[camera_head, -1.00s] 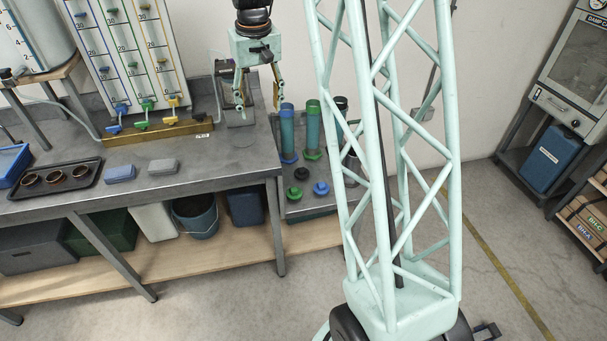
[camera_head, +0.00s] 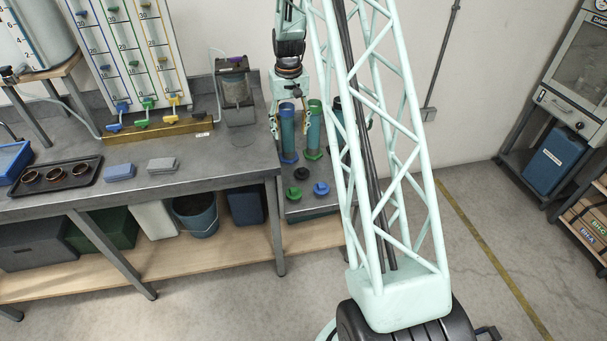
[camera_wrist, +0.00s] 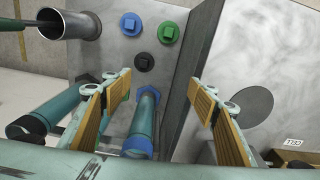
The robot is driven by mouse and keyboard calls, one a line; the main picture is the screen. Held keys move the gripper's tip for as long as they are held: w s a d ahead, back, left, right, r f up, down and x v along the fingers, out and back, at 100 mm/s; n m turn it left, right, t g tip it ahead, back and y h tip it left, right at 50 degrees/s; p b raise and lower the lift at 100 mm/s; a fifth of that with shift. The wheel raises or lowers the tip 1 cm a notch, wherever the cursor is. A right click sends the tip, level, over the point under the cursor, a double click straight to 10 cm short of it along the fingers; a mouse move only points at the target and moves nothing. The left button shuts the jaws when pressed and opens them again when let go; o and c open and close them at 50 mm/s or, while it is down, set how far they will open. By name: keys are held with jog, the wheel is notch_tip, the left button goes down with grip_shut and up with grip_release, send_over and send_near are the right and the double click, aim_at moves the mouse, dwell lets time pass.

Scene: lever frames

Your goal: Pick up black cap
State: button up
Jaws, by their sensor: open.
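The black cap (camera_head: 302,173) lies on the small low side table (camera_head: 310,208), between and slightly behind a green cap (camera_head: 294,193) and a blue cap (camera_head: 321,188). In the wrist view the black cap (camera_wrist: 144,62) shows below the blue cap (camera_wrist: 129,24) and the green cap (camera_wrist: 168,32), with a square raised grip on top. My gripper (camera_head: 290,128) is above and behind the caps, by the tall tubes. In the wrist view the fingers of my gripper (camera_wrist: 162,82) are spread wide with nothing held. The black cap is beyond the fingertips, nearer the left one.
A blue tube (camera_head: 288,135) and a green tube (camera_head: 314,130) stand close to my gripper. A steel cylinder (camera_wrist: 68,25) stands at the upper left of the wrist view. The bench (camera_head: 235,155) rises left of the side table. A tray (camera_head: 60,176) holds several small round items.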

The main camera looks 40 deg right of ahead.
send_over(302, 170)
notch_tip(302, 170, down, 12)
jog(key=shift+r+m, duration=0.2)
jog(key=shift+m, duration=0.2)
jog(key=shift+f, duration=0.15)
jog(key=shift+f+b, duration=0.55)
jog(key=shift+f, duration=3.6)
jog(key=shift+f, duration=0.1)
jog(key=shift+f+b, duration=0.45)
jog(key=shift+f, duration=2.05)
jog(key=shift+c, duration=0.5)
jog(key=c, duration=0.8)
